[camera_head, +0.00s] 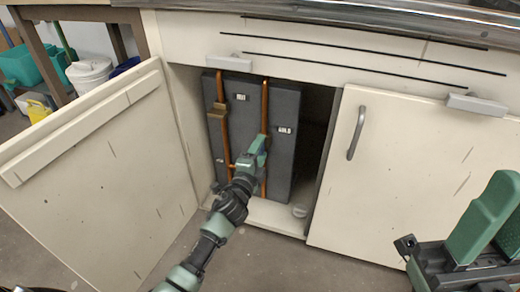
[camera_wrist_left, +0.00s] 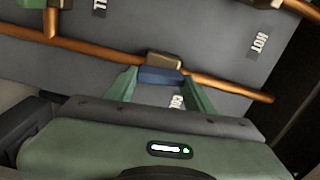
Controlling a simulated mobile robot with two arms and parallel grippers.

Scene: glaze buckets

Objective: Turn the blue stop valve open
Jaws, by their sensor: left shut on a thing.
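The blue stop valve handle (camera_wrist_left: 160,76) shows in the left wrist view, in front of a tan block (camera_wrist_left: 165,61) on a copper pipe (camera_wrist_left: 225,83). My left gripper (camera_wrist_left: 163,88) is shut on the handle, with one green finger on each side of it. In the head view my left gripper (camera_head: 259,147) reaches into the open cabinet at the right-hand copper pipe (camera_head: 264,105) and hides the handle. A partly hidden label sits between the fingers.
The left cabinet door (camera_head: 95,180) stands open, and the right door (camera_head: 405,165) is shut. A second copper pipe (camera_head: 221,135) with a tan block (camera_head: 218,109) runs to the left.

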